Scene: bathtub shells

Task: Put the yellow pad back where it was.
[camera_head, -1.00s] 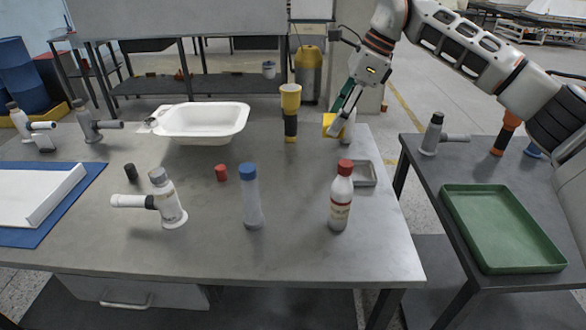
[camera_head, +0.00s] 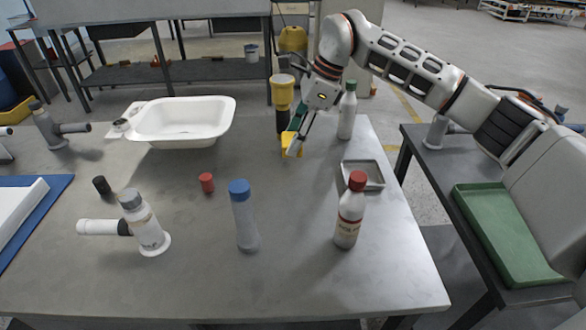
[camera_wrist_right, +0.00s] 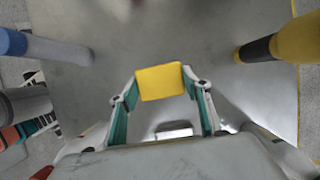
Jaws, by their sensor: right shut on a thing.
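The yellow pad (camera_head: 291,144) is in my right gripper (camera_head: 295,142), above the far right part of the grey table (camera_head: 200,270). In the right wrist view the gripper (camera_wrist_right: 162,90) is shut on the pad (camera_wrist_right: 160,82), which sits between the two green-lined fingertips. In the head view the gripper partly hides the pad. Whether the pad touches the table is hard to tell. My left gripper is in neither view.
A yellow and black bottle (camera_head: 283,95) stands just behind the gripper; a green-capped bottle (camera_head: 347,112) is to the right. Nearby are a small grey tray (camera_head: 362,174), a red-capped bottle (camera_head: 349,215) and a white basin (camera_head: 182,125). The table's middle is fairly clear.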

